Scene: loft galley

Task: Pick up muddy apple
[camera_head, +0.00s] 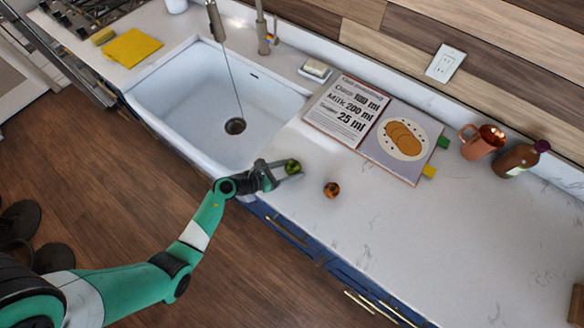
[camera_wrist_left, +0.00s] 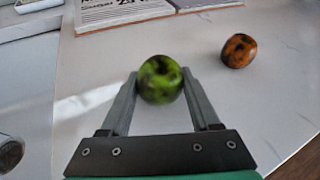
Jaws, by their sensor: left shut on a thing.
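A green apple with dark muddy patches (camera_wrist_left: 160,80) is between the two fingertips of my left gripper (camera_wrist_left: 160,86) in the left wrist view. The gripper is shut on it. In the head view the green apple (camera_head: 292,166) shows in the jaws of my left gripper (camera_head: 283,172), over the front part of the counter just right of the sink. I cannot tell whether it touches the counter. My right gripper is not in view.
An orange-brown fruit with dark spots (camera_head: 331,189) rests on the counter to the right. An open recipe book (camera_head: 376,127), copper mug (camera_head: 482,142) and brown bottle (camera_head: 521,159) stand behind. The white sink (camera_head: 190,100) is left. The counter's right part is mostly clear.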

